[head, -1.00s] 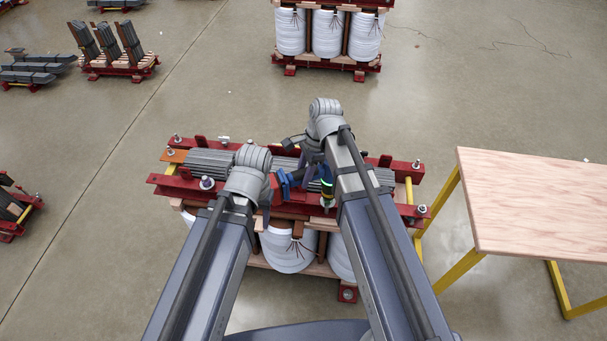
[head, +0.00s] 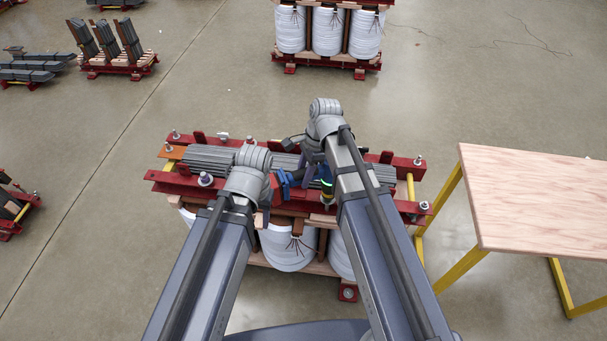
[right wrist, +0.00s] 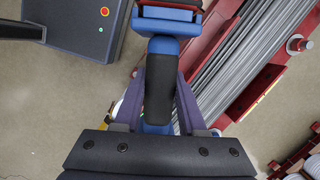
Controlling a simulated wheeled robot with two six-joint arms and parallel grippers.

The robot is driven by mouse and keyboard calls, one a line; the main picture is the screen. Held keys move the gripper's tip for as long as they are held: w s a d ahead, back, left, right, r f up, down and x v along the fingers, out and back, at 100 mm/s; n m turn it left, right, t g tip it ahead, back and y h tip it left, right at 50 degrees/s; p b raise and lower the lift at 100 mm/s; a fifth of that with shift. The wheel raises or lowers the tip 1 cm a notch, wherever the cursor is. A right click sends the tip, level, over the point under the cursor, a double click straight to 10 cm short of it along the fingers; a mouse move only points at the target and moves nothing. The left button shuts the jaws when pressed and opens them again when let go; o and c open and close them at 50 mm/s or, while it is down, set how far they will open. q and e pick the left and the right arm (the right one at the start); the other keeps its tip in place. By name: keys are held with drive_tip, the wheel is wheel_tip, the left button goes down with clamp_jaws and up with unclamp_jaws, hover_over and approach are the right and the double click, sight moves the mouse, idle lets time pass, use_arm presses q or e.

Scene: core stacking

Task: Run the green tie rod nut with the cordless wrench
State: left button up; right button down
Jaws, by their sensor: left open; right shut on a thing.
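The blue and black cordless wrench (head: 285,182) is over the front clamp of the red-framed core. In the right wrist view, its black handle (right wrist: 158,85) lies between the purple fingers of my right gripper (right wrist: 158,100), which is shut on it. In the head view my right gripper (head: 310,164) is partly hidden by its arm. A green ring (head: 327,183) shows by the wrench's nose, above the front red beam; I cannot tell whether it is the nut or part of the wrench. My left gripper (head: 266,207) is open, mostly hidden by its wrist, left of the wrench.
The core's red beams (head: 165,183) carry several other tie rod nuts, including one at the left (head: 205,179) and one at the right (head: 424,206). A bare wooden table (head: 535,195) stands to the right. Another core (head: 330,35) stands behind, with clear floor between.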

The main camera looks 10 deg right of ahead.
drive_tip(key=shift+f+b, duration=0.9)
drive_tip(key=shift+f, duration=0.05)
idle(3.5)
drive_tip(key=shift+r, duration=0.1)
idle(0.4)
drive_tip(key=shift+r+p, duration=3.1)
drive_tip(key=shift+p, duration=0.05)
